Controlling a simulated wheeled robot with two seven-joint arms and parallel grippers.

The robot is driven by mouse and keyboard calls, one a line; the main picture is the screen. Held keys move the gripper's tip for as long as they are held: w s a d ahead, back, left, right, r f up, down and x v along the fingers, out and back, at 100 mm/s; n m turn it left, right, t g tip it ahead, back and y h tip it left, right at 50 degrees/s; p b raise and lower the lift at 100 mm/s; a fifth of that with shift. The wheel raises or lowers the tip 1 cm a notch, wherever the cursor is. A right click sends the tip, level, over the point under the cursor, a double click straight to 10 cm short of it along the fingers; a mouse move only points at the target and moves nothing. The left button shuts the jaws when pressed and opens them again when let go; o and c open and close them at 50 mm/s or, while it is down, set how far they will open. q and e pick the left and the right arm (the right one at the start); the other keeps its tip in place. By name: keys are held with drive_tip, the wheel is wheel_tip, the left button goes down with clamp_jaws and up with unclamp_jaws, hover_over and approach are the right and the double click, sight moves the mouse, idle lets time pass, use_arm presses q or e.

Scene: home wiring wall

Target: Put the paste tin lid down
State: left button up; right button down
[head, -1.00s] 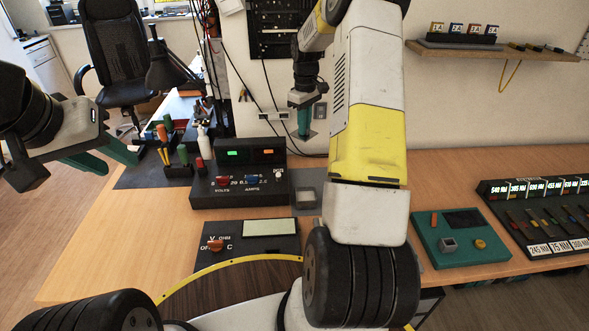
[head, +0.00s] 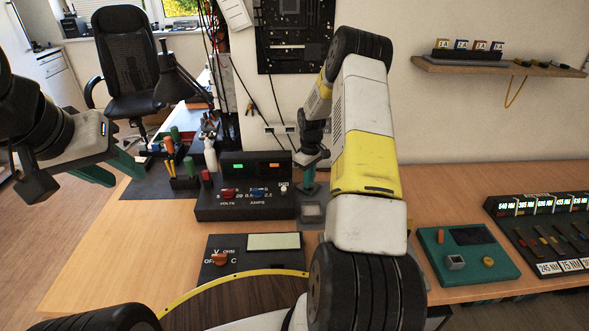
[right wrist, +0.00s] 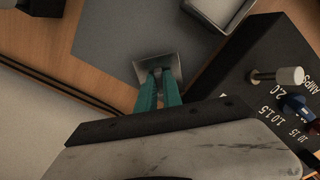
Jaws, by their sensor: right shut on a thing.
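The paste tin lid is a small square grey metal plate (right wrist: 150,66) in the right wrist view. My right gripper (right wrist: 158,75) is shut on it with two teal fingers. The lid is over the edge of a grey mat (right wrist: 105,45); I cannot tell whether it touches. In the head view, my right gripper (head: 308,186) is just right of the black power supply, and the lid is hard to make out there. The paste tin (head: 311,210) is a square grey container nearer me. My left gripper (head: 112,170) is open and empty at the left.
The power supply (head: 245,203) with knobs stands close beside the right gripper. A meter (head: 252,262) lies in front of it. A teal station (head: 465,255) and a dark rack (head: 545,225) are on the right. Bare wood lies between tin and teal station.

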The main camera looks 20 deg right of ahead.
drive_tip(key=shift+f, duration=0.45)
drive_tip(key=shift+f, duration=0.15)
drive_tip(key=c, duration=1.5)
unclamp_jaws()
